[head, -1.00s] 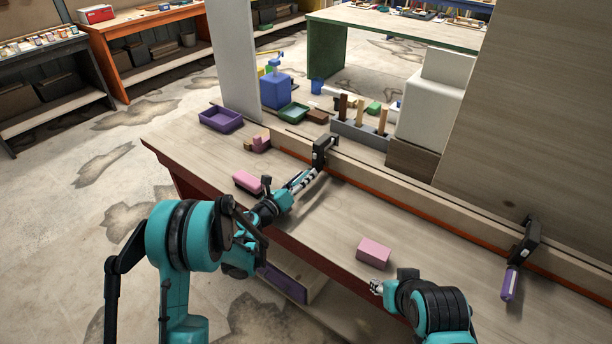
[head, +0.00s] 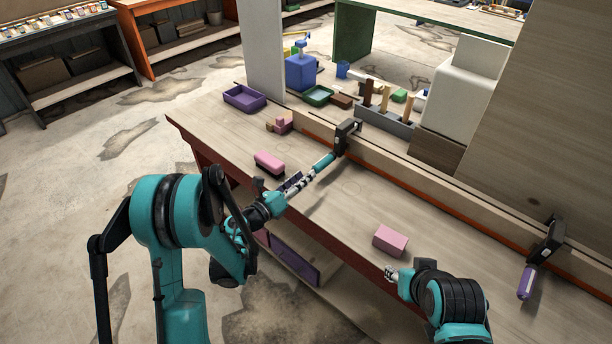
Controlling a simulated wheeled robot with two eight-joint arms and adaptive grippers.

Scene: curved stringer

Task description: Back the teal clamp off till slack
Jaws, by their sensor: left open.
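The teal clamp has a black head (head: 346,136) on the long wooden stringer, at the middle of the head view. Its teal handle (head: 323,161) slants down to the left from the head. My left gripper (head: 304,180) is open just off the lower end of the handle, in line with it. From this angle I cannot tell whether the fingers still touch the handle. My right gripper (head: 391,273) is low over the front of the bench, beside a pink block; its fingers are too small to judge.
A second clamp (head: 546,242) with a purple handle (head: 526,283) grips the stringer (head: 445,198) at the right. A pink block (head: 390,240) and a pink-topped brush (head: 269,163) lie on the bench (head: 350,210). A purple tray (head: 244,98) sits at the far left corner.

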